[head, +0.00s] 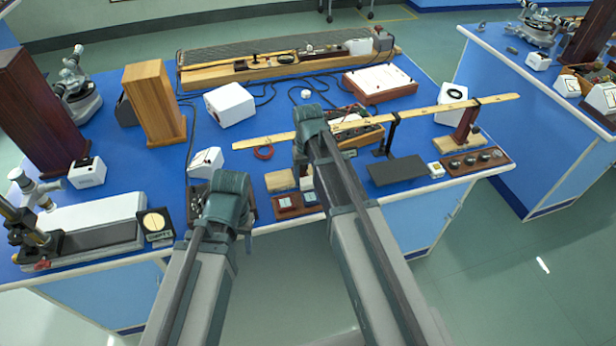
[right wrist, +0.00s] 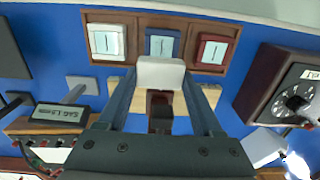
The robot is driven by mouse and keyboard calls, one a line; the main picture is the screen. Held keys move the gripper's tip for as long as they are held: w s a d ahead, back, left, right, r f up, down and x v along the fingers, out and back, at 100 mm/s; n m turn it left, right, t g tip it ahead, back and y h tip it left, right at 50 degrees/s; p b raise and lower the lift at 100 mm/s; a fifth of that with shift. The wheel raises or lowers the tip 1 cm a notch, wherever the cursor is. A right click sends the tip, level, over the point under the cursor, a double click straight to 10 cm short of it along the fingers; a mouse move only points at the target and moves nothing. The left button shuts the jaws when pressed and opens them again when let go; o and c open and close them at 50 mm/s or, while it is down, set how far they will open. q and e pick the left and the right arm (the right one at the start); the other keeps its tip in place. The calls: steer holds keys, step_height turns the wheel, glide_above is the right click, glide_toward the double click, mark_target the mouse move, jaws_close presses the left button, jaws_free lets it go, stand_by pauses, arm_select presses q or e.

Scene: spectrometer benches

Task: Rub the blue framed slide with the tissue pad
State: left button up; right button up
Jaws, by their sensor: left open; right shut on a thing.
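The blue framed slide (right wrist: 162,43) lies in the middle place of a brown tray (right wrist: 144,16). A pale-framed slide (right wrist: 106,41) and a red-framed slide (right wrist: 213,50) lie on either side of it. My right gripper (right wrist: 160,76) is shut on the white tissue pad (right wrist: 161,72), which has a dark red grip part. The pad shows just beside the blue slide; I cannot tell its height or whether it touches. In the head view the right fingers are hidden behind my arm. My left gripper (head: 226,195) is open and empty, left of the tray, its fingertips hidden.
A tan wooden block (right wrist: 205,97) lies beyond the tray. A dark box with a dial (right wrist: 290,95) stands beside it. A long wooden ruler beam (head: 420,110) spans the bench behind. A dark flat plate (head: 396,171) lies to the right.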

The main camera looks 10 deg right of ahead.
mark_target(312, 200)
step_height(312, 200, down, 2)
steer(key=shift+f+b, duration=0.1)
steer(key=shift+b, duration=0.6)
steer(key=shift+s+f, duration=0.15)
steer(key=shift+s, duration=1.8)
steer(key=shift+w+d, duration=0.1)
steer(key=shift+w, duration=2)
steer(key=r+p, duration=0.2)
steer(key=r, duration=0.1)
steer(key=shift+s+p, duration=0.2)
steer(key=shift+p, duration=0.1)
step_height(312, 200, up, 5)
steer(key=p, duration=0.4)
steer(key=shift+f+p, duration=0.2)
steer(key=shift+p, duration=0.1)
steer(key=shift+f, duration=0.1)
